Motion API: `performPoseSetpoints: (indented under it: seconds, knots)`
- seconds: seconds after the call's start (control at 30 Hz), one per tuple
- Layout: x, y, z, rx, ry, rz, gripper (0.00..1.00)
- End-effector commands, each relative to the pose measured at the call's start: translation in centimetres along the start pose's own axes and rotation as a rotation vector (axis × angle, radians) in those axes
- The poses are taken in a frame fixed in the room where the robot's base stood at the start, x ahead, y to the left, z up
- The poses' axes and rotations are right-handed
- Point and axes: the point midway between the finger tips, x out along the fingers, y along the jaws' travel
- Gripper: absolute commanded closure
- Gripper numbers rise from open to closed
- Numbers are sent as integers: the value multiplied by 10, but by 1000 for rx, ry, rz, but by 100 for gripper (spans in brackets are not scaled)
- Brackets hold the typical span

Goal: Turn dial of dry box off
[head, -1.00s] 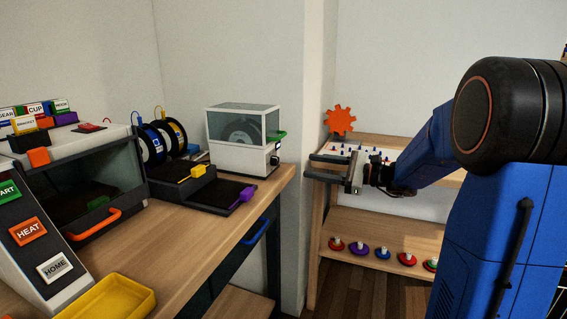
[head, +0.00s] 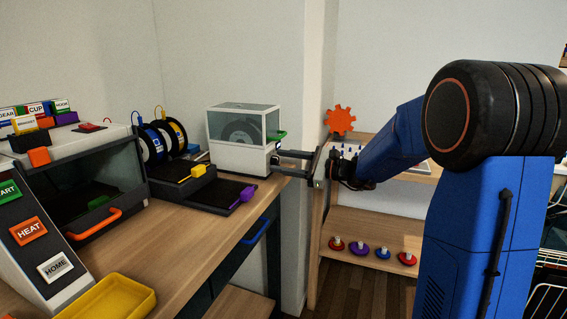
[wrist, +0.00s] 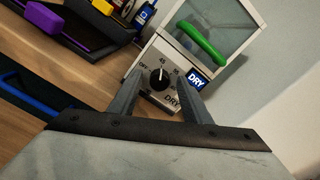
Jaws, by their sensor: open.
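The dry box (head: 242,140) is a white case with a clear upper part and a dark spool inside, at the right end of the wooden counter. In the wrist view its front (wrist: 168,50) shows a green handle (wrist: 203,42), a blue DRY label and a round black dial (wrist: 159,77). The dial's white mark points up, near the number 45; OFF is printed at its left. My gripper (head: 279,162) is open at the dry box's right side. In the wrist view its two fingers (wrist: 158,98) stand on either side of the dial, apart from it as far as I can tell.
A black tray with a purple handle (head: 247,194) lies on the counter just left of the dry box. A blue handle (head: 254,231) sticks out below the counter edge. A wall corner (head: 307,120) stands behind my gripper, with a wooden shelf (head: 375,228) to its right.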

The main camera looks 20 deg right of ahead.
Motion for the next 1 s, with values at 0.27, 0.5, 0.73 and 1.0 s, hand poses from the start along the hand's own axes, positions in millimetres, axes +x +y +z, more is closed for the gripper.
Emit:
performPoseSetpoints:
  seconds: [0.27,0.5,0.73,1.0]
  knots:
    - [0,0,0,0,0,0,80]
    - [0,0,0,-2,0,1,97]
    - [0,0,0,-53,0,1,97]
    - [0,1,0,-233,0,1,97]
